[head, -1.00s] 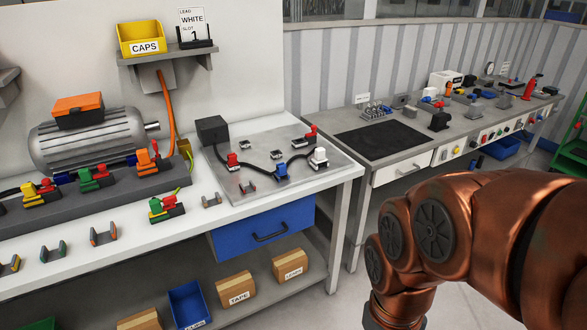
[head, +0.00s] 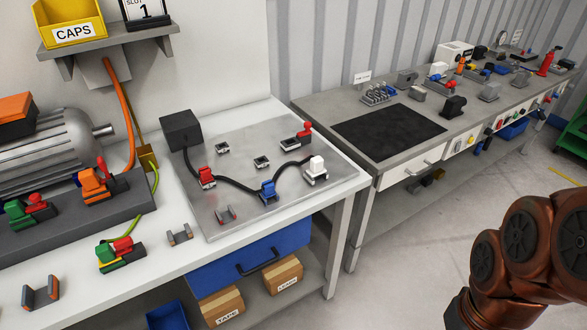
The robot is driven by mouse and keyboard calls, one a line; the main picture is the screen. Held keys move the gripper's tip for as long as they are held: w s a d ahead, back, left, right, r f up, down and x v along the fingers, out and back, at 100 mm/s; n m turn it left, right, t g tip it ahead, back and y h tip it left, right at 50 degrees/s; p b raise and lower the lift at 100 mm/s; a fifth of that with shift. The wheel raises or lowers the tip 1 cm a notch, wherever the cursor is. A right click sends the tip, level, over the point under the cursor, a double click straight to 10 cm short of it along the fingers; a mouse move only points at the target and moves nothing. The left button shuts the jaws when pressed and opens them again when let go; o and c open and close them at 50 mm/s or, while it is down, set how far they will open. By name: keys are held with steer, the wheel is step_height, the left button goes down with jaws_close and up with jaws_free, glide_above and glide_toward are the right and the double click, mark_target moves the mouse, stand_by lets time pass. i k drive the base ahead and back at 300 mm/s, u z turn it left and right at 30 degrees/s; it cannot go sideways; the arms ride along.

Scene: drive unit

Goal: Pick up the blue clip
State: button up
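A small blue clip (head: 268,190) sits on the black cable on the metal plate (head: 235,145), in the lower middle of the plate. It has a pale or metal lower part. A red clip (head: 206,177) is to its left on the same cable, and a white clip (head: 316,170) is to its right. My gripper is not in view. Only copper-coloured links of my arm show at the lower right, well apart from the plate.
The plate lies on a white bench (head: 150,290) with small grey holders (head: 180,236) and a red-and-green clip (head: 120,255) at left. A blue drawer (head: 240,262) is below. A second bench (head: 320,105) stands behind right. Floor between is clear.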

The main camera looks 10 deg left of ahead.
mark_target(268, 186)
steer(key=u, duration=0.2)
steer(key=i, duration=0.65)
steer(key=u, duration=0.5)
